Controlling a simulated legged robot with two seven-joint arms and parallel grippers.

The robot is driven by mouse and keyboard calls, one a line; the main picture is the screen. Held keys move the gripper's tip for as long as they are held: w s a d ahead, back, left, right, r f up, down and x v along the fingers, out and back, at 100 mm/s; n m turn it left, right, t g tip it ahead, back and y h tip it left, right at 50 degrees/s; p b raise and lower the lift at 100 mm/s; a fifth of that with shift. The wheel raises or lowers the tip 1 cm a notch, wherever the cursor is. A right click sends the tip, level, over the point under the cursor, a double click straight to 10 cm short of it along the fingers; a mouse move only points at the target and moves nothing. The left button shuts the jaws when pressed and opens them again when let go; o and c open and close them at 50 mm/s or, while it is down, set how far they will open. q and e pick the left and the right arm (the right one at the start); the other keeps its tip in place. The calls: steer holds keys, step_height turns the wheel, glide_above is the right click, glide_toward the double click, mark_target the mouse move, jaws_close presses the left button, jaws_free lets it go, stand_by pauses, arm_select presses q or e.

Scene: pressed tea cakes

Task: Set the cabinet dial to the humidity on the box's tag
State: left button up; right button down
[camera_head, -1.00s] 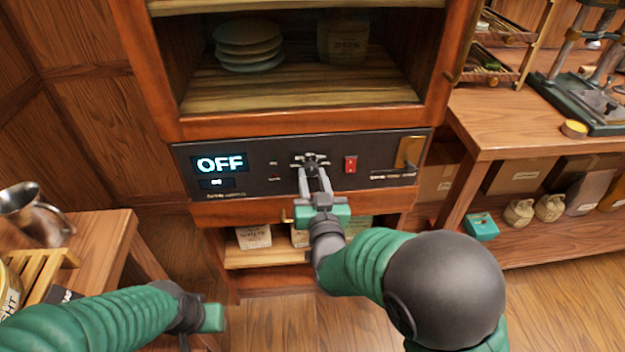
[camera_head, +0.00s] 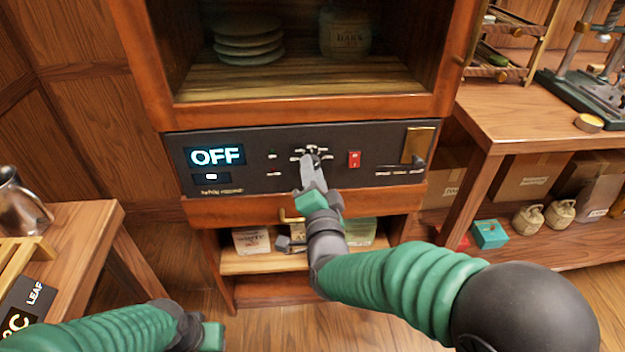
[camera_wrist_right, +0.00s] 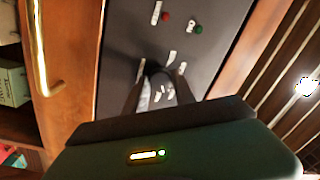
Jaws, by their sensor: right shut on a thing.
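The cabinet's dark control panel (camera_head: 240,178) carries a display (camera_head: 215,157) that reads OFF. The dial (camera_head: 312,154) is at the panel's middle with white marks around it, mostly hidden by my right gripper (camera_head: 315,168). My right gripper is shut on the dial's knob, and its jaws look turned. In the right wrist view the dark fingers (camera_wrist_right: 162,88) close around the knob, with pale marks near it. My left gripper (camera_head: 212,336) is low at the left, away from the panel; its fingers are not clear.
A red switch (camera_head: 354,159) and a brass plate (camera_head: 418,145) sit right of the dial. Stacked tea cakes (camera_head: 249,38) lie inside the cabinet. Labelled boxes (camera_head: 251,240) stand on the shelf below. A side table (camera_head: 75,235) is at left, a workbench (camera_head: 510,115) at right.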

steer(key=shift+f+m+h+b, duration=0.15)
steer(key=shift+m+b, duration=0.5)
steer(key=shift+m, duration=0.5)
steer(key=shift+f+m+h+b, duration=0.15)
steer(key=shift+m+b, duration=0.5)
steer(key=shift+m, duration=0.5)
steer(key=shift+r, duration=0.1)
steer(key=c, duration=1.3)
jaws_free()
steer(key=shift+o, duration=1.3)
steer(key=shift+r, duration=0.1)
